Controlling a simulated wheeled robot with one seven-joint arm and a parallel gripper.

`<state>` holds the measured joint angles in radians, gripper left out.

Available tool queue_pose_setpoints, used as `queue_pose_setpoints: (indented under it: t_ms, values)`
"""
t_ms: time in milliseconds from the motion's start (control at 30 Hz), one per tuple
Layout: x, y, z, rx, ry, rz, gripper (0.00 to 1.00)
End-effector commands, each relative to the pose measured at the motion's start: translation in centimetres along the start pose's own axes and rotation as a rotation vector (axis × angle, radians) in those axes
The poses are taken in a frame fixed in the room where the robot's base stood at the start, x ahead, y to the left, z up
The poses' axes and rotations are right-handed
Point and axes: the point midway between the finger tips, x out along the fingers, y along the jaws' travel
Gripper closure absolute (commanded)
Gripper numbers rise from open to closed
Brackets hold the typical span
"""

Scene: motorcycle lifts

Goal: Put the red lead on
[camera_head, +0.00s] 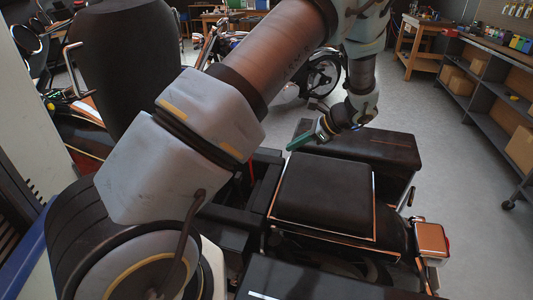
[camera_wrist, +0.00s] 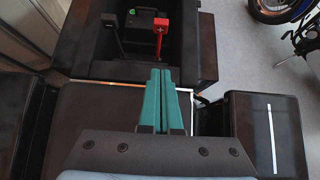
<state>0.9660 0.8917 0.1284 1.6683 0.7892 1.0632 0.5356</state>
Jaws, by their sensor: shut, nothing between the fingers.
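In the wrist view the red lead (camera_wrist: 160,29) stands in an open dark compartment, with a white plus mark on its red end. It is at the right side of a black battery (camera_wrist: 138,20). A black lead (camera_wrist: 111,24) is at the battery's left side. I cannot tell whether either lead touches a terminal. My gripper (camera_wrist: 160,72) has teal fingers, shut and empty, below the compartment in the picture and apart from the red lead. In the head view my gripper (camera_head: 292,147) is above the motorcycle, and my arm hides most of the compartment.
The black seat (camera_head: 325,195) and a dark side case (camera_head: 375,147) are close to my gripper. Another motorcycle (camera_head: 322,75) stands behind. Shelves (camera_head: 490,80) line the right wall. Grey floor (camera_head: 455,200) is clear between the motorcycle and the shelves.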

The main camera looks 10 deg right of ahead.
Motion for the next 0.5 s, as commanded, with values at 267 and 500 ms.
queue_pose_setpoints:
  t_ms: [267, 500]
  values:
    - [3.8, 0.0, 0.2, 0.006, -0.007, 0.001, 1.0]
    - [8.7, 0.0, 0.2, 0.005, -0.005, 0.001, 1.0]
